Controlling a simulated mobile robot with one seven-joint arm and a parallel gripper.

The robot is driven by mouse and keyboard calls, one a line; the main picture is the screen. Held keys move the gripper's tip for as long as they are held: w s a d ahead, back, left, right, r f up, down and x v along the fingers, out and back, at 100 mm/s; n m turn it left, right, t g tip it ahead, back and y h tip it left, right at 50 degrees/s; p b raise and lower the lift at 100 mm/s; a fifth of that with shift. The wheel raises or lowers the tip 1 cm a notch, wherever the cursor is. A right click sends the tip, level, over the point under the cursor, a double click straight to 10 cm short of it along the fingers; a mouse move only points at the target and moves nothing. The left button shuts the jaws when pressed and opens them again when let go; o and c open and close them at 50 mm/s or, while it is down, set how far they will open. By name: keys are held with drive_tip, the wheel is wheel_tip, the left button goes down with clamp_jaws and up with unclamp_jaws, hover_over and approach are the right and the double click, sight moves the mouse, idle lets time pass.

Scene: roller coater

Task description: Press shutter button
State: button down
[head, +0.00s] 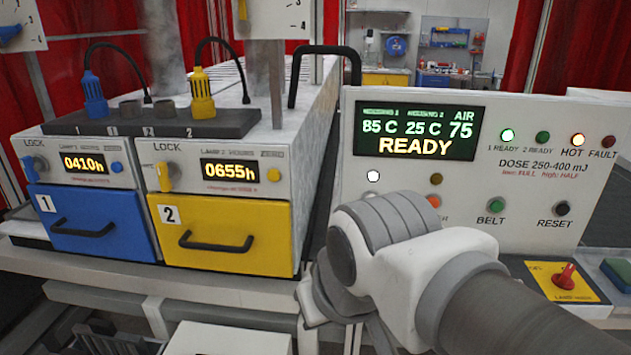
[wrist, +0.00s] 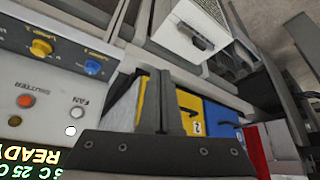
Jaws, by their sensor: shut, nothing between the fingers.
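The orange shutter button (head: 433,201) is on the white control panel (head: 400,110), just above my arm in the head view. Its label there is partly covered by my arm. In the wrist view the orange shutter button (wrist: 25,101) is at the left, with the word SHUTTER readable beside it. A dull amber lamp (wrist: 15,121) is near it. My gripper (wrist: 158,76) shows in the wrist view as two dark fingers together, empty, well to the right of the button and apart from it. In the head view my arm hides the fingers.
A white fan button (wrist: 77,113) and a lit white lamp (wrist: 71,131) neighbour the shutter button. The green belt button (head: 496,204) and black reset button (head: 562,208) are further right. Blue (head: 90,222) and yellow (head: 220,228) drawers with handles stand left.

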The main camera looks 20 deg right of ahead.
drive_tip(key=shift+d, duration=0.35)
drive_tip(key=w+d+f+g+h+p, duration=0.1)
drive_tip(key=d+g+h, duration=0.15)
drive_tip(key=d, duration=0.45)
drive_tip(key=d+f+n+g+h+p, duration=0.15)
drive_tip(key=d+h, duration=0.25)
drive_tip(key=d, duration=0.4)
drive_tip(key=w+d+g+h+p, duration=0.1)
drive_tip(key=d+g+h+p, duration=0.1)
drive_tip(key=d+h, duration=0.35)
drive_tip(key=w+d+f+n+t+h+p, duration=0.2)
drive_tip(key=w+d+n+t, duration=0.3)
drive_tip(key=w+d+n, duration=0.3)
drive_tip(key=shift+w+d+f+h+p, duration=0.15)
drive_tip(key=shift+w+d+h+p, duration=0.3)
drive_tip(key=shift+w+d, duration=0.3)
drive_tip(key=shift+d, duration=0.1)
